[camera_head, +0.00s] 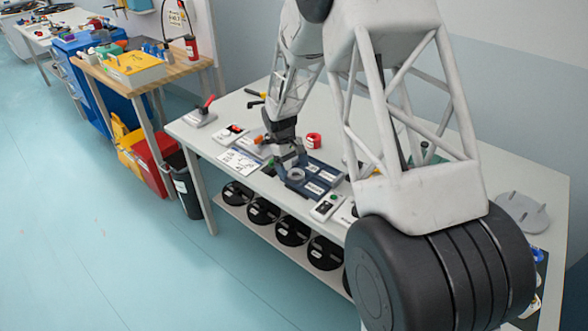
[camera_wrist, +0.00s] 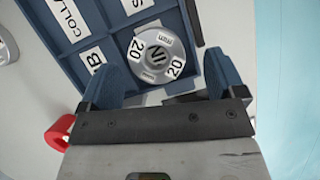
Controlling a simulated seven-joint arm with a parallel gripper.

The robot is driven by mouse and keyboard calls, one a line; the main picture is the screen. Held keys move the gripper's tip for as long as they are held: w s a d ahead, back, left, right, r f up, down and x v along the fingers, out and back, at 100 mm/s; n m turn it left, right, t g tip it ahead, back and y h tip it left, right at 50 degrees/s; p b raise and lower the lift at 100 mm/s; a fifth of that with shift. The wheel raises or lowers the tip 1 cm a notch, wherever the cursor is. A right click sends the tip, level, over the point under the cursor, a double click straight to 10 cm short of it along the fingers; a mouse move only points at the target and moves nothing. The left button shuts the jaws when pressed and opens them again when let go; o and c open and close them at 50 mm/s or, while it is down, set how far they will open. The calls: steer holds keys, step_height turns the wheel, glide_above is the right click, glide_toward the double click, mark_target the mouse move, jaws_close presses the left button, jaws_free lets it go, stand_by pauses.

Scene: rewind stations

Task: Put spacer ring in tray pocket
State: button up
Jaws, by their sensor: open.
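The spacer ring (camera_wrist: 172,46), silvery with white "20" labels, lies flat at a corner pocket of the dark blue tray (camera_wrist: 88,50) in the wrist view. Whether it sits fully on the pocket floor is hard to tell. My gripper (camera_wrist: 160,62) is open, with its blue fingers on either side of the ring; a gap shows at the right finger. In the head view my gripper (camera_head: 288,160) is low over the left end of the tray (camera_head: 318,182), and the grey ring (camera_head: 297,174) shows just below it.
A white card (camera_head: 240,160) and a switch box (camera_head: 231,134) lie to the left, and a button box (camera_head: 327,207) at the tray's front right. Black reels (camera_head: 263,211) sit on the shelf below.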

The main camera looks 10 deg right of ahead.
steer(key=v, duration=1)
steer(key=shift+w+d+r, duration=0.1)
steer(key=shift+w+r, duration=0.05)
stand_by(0.4)
steer(key=s+d+r+m+t+y, duration=0.15)
steer(key=s+d+r, duration=0.25)
steer(key=s+r, duration=0.55)
steer(key=s+d+r+m+t, duration=0.15)
steer(key=s+d+r, duration=0.25)
steer(key=s+r, duration=0.55)
steer(key=s+d+m+t, duration=0.1)
steer(key=s+d+m, duration=0.1)
steer(key=s, duration=1.2)
steer(key=s+d+m+t, duration=0.2)
steer(key=s, duration=1.2)
steer(key=shift+s+d+y, duration=0.35)
steer(key=shift+d+y, duration=0.05)
steer(key=shift+y, duration=0.05)
